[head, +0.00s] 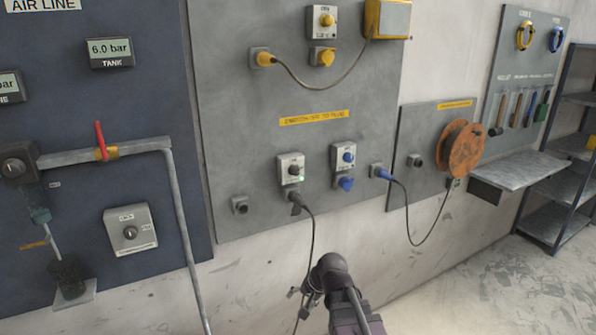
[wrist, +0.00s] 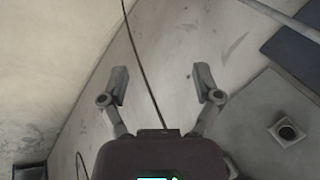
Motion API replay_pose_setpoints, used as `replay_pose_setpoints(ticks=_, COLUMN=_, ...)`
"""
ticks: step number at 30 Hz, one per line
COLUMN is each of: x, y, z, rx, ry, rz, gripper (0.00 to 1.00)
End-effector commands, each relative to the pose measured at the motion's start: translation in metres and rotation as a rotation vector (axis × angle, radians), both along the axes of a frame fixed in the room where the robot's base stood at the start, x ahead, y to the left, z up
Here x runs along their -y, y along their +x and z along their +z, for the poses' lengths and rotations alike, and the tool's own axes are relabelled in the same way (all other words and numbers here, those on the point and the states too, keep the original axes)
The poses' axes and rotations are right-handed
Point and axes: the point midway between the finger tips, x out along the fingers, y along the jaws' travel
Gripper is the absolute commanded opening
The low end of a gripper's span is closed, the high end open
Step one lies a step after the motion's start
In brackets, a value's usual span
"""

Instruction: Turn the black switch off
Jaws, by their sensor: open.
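The black switch (head: 292,169) is a dark knob on a pale box on the grey wall panel, left of a similar box with a blue knob (head: 348,157). A small green light shows by the black switch's box. A black plug (head: 296,198) sits just below it, with a dark cable hanging down. My gripper (head: 305,294) is below the panel, apart from the switch. In the wrist view my gripper (wrist: 163,80) is open with nothing held; the dark cable (wrist: 141,70) runs behind the gap between its fingers. The switch is not in the wrist view.
An empty socket (head: 240,205) is left of the plug. A shelf (head: 520,171) juts out at right.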

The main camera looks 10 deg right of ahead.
Motion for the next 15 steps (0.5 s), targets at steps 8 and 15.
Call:
replay_pose_setpoints(ticks=8, x=-0.013, y=0.087, z=0.077, rx=0.084, ry=0.501, rz=-0.444, gripper=0.82)
replay_pose_setpoints(ticks=15, x=0.008, y=0.151, z=0.149, rx=0.062, ry=0.990, rz=-0.821, gripper=0.82)
